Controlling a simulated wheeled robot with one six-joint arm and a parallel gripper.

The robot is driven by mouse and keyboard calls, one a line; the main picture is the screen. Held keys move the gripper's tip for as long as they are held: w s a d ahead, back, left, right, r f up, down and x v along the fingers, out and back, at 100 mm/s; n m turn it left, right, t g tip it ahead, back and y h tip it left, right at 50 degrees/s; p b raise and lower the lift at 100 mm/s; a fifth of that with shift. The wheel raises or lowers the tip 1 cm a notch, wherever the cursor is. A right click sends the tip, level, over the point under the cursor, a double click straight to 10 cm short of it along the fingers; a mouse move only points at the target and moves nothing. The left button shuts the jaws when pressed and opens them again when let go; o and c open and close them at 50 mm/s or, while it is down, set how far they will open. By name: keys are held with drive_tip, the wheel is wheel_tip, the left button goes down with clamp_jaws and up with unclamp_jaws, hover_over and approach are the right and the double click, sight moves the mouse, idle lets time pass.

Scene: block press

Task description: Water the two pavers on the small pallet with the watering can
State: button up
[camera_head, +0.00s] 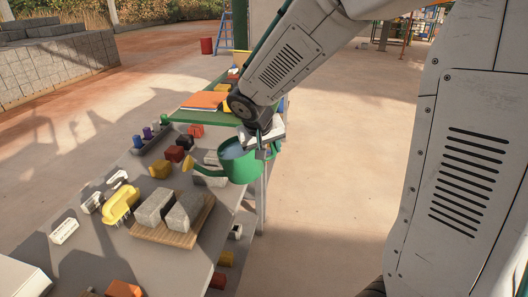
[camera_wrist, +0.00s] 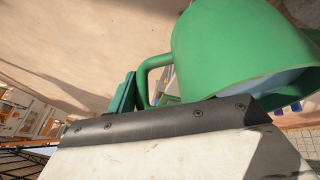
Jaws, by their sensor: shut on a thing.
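The green watering can (camera_head: 241,165) hangs in my gripper (camera_head: 266,140) beside the table's right edge, with water showing in its open top. Its yellow spout end (camera_head: 188,164) points left. Two grey pavers (camera_head: 154,206) (camera_head: 184,212) lie side by side on the small wooden pallet (camera_head: 172,237), in front and left of the can. The can is apart from the pallet.
A yellow brush (camera_head: 121,204) lies left of the pallet. Several coloured blocks, such as a yellow one (camera_head: 160,168) and a red one (camera_head: 173,153), stand behind it. A green shelf (camera_head: 190,116) with an orange folder (camera_head: 205,100) is at the back.

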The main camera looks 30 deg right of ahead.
drive_tip(key=h, duration=0.1)
drive_tip(key=a+r+h, duration=0.1)
drive_tip(key=h, duration=0.1)
drive_tip(key=shift+w+a+n+g, duration=0.15)
drive_tip(key=shift+a+n+g, duration=0.05)
drive_tip(key=shift+n+g, duration=0.1)
drive_tip(key=shift+w+a+r+h, duration=0.1)
drive_tip(key=shift+a+r+h, duration=0.45)
drive_tip(key=shift+h, duration=0.45)
idle(1.5)
